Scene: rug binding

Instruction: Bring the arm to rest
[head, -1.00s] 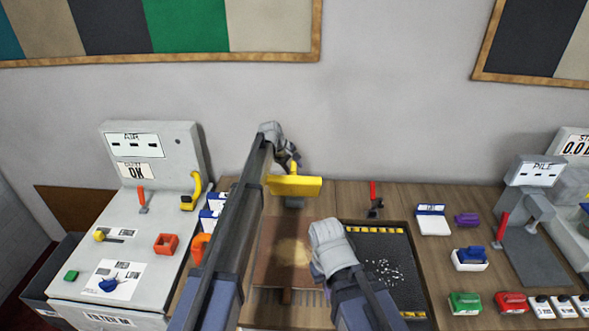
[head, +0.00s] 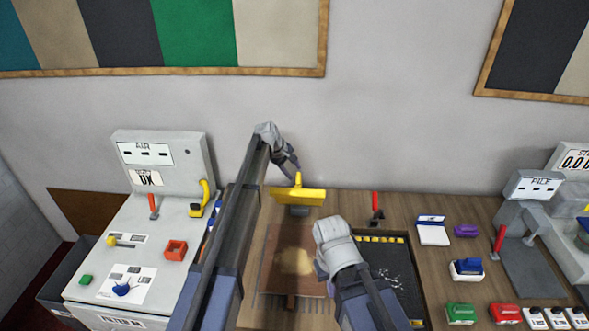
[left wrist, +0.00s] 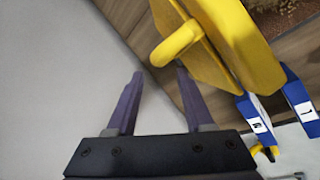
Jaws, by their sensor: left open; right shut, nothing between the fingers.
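My left gripper (head: 293,162) is near the wall, above and behind a yellow tool (head: 298,196) that sits at the back of the table. In the left wrist view its two purple fingers (left wrist: 157,98) are apart with nothing between them. The yellow tool's rounded handle (left wrist: 178,44) shows just beyond the fingertips there, outside the jaws. My right gripper (head: 322,272) is low over the gap between the brown rug piece (head: 292,255) and the black tray (head: 402,268). It is shut and empty, mostly hidden by its own wrist.
A grey machine (head: 165,180) with a yellow-handled tool (head: 202,199) stands at left. Blue-and-white blocks show in the left wrist view (left wrist: 254,122). A red-handled tool (head: 376,207), a white pad (head: 432,231) and the pile gauge (head: 533,184) are at right. The wall is close behind.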

